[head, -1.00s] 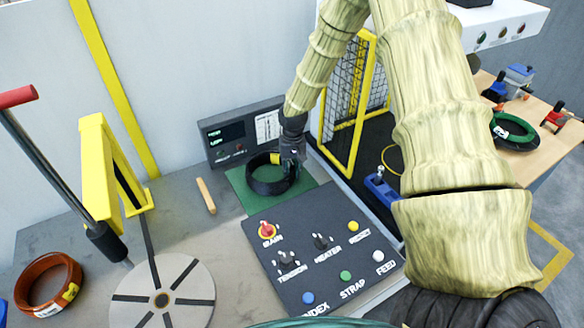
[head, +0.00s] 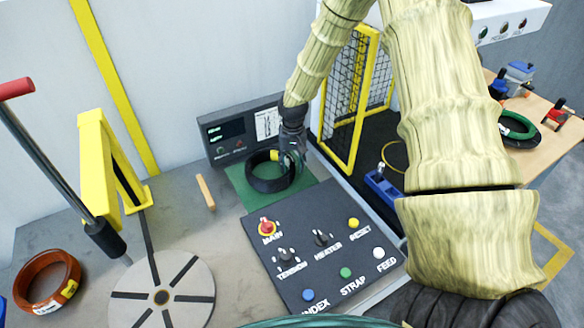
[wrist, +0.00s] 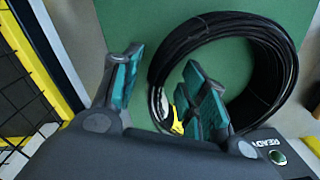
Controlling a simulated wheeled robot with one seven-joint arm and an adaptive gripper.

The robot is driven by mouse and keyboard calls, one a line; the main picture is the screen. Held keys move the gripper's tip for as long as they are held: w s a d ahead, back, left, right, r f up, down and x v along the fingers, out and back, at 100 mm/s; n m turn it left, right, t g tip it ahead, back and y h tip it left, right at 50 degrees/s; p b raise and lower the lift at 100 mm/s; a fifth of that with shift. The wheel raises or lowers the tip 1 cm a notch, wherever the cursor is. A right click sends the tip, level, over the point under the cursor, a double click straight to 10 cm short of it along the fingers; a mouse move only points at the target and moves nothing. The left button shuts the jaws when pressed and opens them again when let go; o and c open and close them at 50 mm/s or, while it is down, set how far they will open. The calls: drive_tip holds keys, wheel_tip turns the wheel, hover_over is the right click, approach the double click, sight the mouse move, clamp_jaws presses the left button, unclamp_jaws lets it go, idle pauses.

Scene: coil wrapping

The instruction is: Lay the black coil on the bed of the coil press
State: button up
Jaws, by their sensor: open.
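The black coil (head: 262,184) lies flat on a green mat (head: 240,188) on the worktop. It has a yellow tag. It also shows in the wrist view (wrist: 282,75). My gripper (head: 294,163) is at the coil's right side in the head view. In the wrist view my gripper (wrist: 165,72) is open, with one finger outside the coil and the other over its opening. The coil's wall runs between them; I cannot tell whether they touch it. A yellow press frame with a red-handled lever (head: 90,165) stands at the left; its bed is not clearly made out.
A slotted round plate (head: 185,288) lies front left, beside a brown coil (head: 28,290). A button panel (head: 325,250) is in front of the mat, a display box (head: 225,140) behind it. A wooden stick (head: 206,192) lies left. A mesh guard (head: 350,150) stands at right.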

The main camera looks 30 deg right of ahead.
wheel_tip(320, 180, up, 10)
drive_tip(key=b, duration=0.3)
drive_tip(key=shift+d+f, duration=0.1)
drive_tip(key=shift+f, duration=0.15)
drive_tip(key=shift+o, duration=0.5)
drive_tip(key=shift+r, duration=0.25)
drive_tip(key=m+b, duration=0.3)
drive_tip(key=m, duration=2.4)
approach(255, 178)
drive_tip(key=shift+s, duration=0.25)
drive_tip(key=shift+f+p, duration=0.75)
drive_tip(key=shift+f, duration=2)
drive_tip(key=shift+w+f+p, duration=0.2)
drive_tip(key=shift+f+p, duration=0.9)
drive_tip(key=shift+f, duration=1.5)
clamp_jaws()
